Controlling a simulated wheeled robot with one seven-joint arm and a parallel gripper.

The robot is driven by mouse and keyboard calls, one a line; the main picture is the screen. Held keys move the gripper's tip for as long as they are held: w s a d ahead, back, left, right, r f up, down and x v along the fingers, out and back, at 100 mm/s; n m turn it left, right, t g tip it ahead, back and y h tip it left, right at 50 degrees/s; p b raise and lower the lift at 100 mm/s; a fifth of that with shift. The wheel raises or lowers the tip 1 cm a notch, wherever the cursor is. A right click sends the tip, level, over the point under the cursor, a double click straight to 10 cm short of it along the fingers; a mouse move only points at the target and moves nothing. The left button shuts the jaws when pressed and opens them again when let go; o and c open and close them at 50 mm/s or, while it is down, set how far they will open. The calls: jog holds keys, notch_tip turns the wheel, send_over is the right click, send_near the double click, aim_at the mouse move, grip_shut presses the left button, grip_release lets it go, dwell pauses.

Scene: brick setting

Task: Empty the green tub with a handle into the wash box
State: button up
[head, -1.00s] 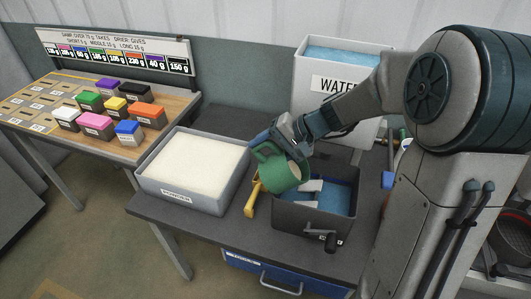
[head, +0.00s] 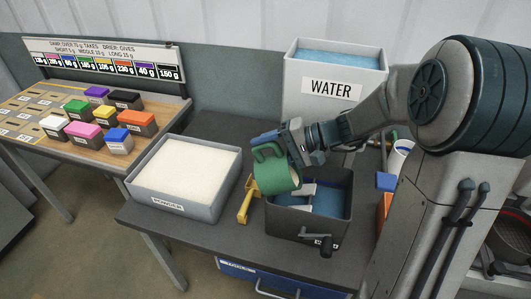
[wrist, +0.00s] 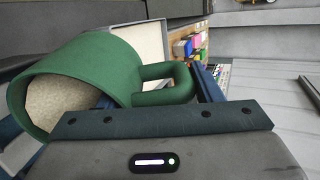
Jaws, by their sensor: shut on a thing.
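The green tub with a handle (head: 266,178) is tilted sideways at the left part of the wash box (head: 290,226), above its rim. Pale, grainy powder (wrist: 62,108) shows inside the tub in the wrist view. My gripper (head: 281,146) is shut on the tub's handle; the handle also shows between the blue fingers in the wrist view (wrist: 170,84). The wash box is dark grey, with blue water (head: 327,203) and pale paddles inside, and a crank on its front. The tub hides part of the box's left side. I cannot see powder falling.
A grey bin of white powder (head: 176,205) stands left of the wash box, with a yellow handle-like part (head: 246,203) between them. A white WATER tank (head: 332,110) stands behind. Several coloured blocks (head: 103,122) sit on the left table.

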jog(key=shift+s+d+r+y, duration=0.1)
jog(key=shift+d+r+y, duration=0.6)
jog(key=shift+y, duration=0.1)
jog(key=shift+d+f, duration=0.1)
jog(key=shift+f, duration=0.1)
jog(key=s+d+r+y+p, duration=0.1)
jog(key=d+r+p, duration=0.4)
jog(key=d+r, duration=0.6)
notch_tip(320, 180, up, 4)
jog(key=shift+s+f+y+p, duration=0.15)
jog(key=shift+s+y+p, duration=0.15)
jog(key=shift+y+p, duration=0.1)
dwell(4.8)
